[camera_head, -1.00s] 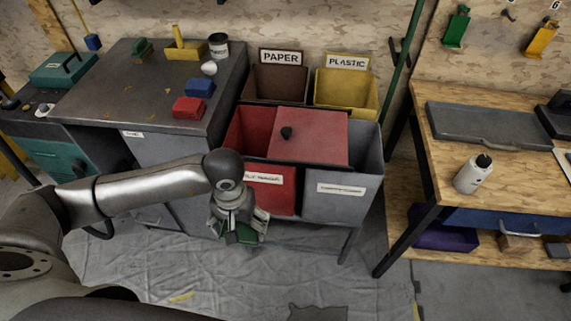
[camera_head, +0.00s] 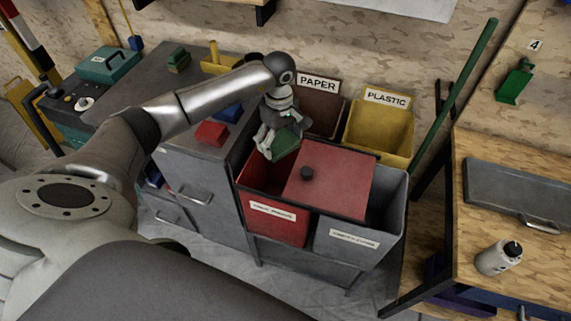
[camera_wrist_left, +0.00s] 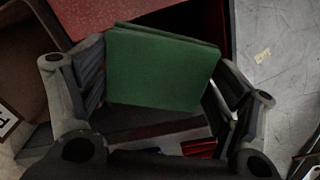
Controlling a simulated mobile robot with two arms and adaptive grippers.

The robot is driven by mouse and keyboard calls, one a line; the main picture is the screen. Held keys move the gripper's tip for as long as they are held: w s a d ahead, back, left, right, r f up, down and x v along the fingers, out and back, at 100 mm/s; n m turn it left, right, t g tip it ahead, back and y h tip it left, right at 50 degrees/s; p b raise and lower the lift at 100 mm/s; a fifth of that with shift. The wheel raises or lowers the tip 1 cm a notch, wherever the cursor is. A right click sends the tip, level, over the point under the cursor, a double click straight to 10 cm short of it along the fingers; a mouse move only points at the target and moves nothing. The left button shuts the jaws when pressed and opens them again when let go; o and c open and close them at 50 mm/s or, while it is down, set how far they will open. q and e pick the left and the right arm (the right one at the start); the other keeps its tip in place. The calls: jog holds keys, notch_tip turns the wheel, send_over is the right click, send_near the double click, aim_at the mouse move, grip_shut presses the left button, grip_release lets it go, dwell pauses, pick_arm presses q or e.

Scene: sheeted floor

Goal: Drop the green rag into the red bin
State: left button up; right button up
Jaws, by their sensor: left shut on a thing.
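My left gripper (camera_head: 279,146) is shut on the green rag (camera_head: 287,143) and holds it up over the back left part of the red bin. In the left wrist view the folded rag (camera_wrist_left: 160,70) sits between the two fingers. The red bin (camera_head: 272,222) has a white label on its front. Its red lid (camera_head: 335,190), with a black knob, lies to the right of the opening, partly over the grey bin. The bin's left side is open below the rag. My right gripper is not in view.
A brown paper bin (camera_head: 322,112) and a yellow plastic bin (camera_head: 379,133) stand behind. A grey bin (camera_head: 352,243) stands to the right. A grey cabinet with red (camera_head: 211,134) and blue blocks is at left.

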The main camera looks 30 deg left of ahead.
pick_arm(q)
notch_tip(320, 180, down, 4)
jog(key=shift+f+b, duration=0.2)
jog(key=shift+b, duration=0.75)
jog(key=shift+f, duration=0.35)
jog(key=o, duration=0.9)
jog(key=shift+o, duration=0.2)
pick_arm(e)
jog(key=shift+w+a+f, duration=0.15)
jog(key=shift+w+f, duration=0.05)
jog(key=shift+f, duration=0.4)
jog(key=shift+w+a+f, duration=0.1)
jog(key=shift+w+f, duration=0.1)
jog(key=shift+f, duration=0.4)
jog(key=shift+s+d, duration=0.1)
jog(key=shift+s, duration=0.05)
pick_arm(q)
jog(key=shift+r, duration=0.15)
notch_tip(320, 180, up, 12)
jog(key=shift+f, duration=0.1)
